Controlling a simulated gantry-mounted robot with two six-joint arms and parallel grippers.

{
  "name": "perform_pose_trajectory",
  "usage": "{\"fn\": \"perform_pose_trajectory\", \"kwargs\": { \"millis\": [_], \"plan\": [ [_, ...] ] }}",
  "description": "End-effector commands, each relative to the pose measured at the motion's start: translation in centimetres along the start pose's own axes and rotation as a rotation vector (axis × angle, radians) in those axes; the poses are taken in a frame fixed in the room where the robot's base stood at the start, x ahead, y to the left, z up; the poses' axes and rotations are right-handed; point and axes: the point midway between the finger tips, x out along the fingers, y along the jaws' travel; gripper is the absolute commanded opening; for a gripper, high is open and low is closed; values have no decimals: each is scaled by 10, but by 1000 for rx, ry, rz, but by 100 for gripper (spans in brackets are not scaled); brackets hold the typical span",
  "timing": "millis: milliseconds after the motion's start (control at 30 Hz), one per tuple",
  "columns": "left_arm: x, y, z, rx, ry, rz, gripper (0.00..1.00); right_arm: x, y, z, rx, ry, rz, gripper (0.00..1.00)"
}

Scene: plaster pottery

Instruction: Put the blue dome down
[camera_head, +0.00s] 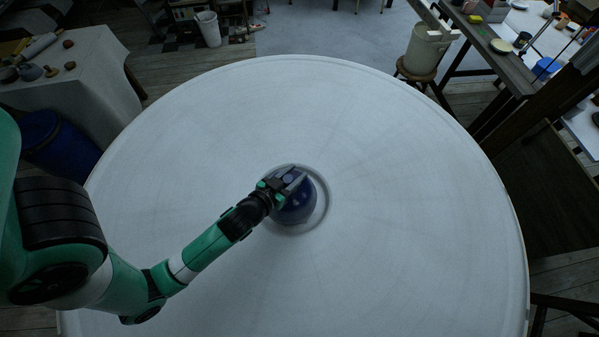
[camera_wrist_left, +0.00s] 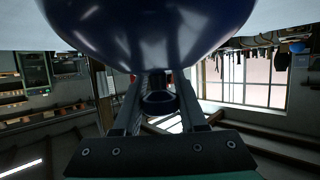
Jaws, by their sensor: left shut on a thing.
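The blue dome (camera_head: 297,208) is dark, glossy and round. It is at the middle of the large round white table, within a circular ring mark (camera_head: 322,211). My left gripper (camera_head: 287,181) is shut on it from above, at its top. In the left wrist view the dome (camera_wrist_left: 150,30) fills the upper middle, and the fingers of my left gripper (camera_wrist_left: 159,84) meet at a small knob-like part of it. I cannot tell whether the dome's base touches the table. My right gripper is not in view.
The white round table (camera_head: 420,180) is otherwise bare, with free room all around the dome. A cloth-covered side table (camera_head: 85,85) with small pots is at the left. A bucket on a stool (camera_head: 425,50) and a workbench (camera_head: 505,55) stand beyond the right edge.

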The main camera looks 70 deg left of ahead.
Motion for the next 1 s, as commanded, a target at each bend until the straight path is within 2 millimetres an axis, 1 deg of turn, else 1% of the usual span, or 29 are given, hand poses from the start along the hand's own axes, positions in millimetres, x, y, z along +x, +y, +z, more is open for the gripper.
{"fn": "perform_pose_trajectory", "kwargs": {
  "millis": [33,267,333,400,500,567,833,967,1000],
  "plan": [
    [7,0,8,-2,6,1,0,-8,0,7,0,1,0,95],
    [10,-1,10,0,5,2,0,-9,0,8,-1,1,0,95],
    [13,-1,14,0,5,2,0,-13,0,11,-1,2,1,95],
    [19,-2,22,-2,6,2,0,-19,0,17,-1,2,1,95],
    [26,-4,41,-3,6,-1,0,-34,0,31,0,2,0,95],
    [28,-5,48,-3,5,-3,0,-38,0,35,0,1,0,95],
    [27,-5,45,-3,5,-3,0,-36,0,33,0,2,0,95],
    [28,-5,49,-3,5,-4,0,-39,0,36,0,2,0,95],
    [28,-5,50,-3,1,-4,47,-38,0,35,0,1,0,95]
  ]
}}
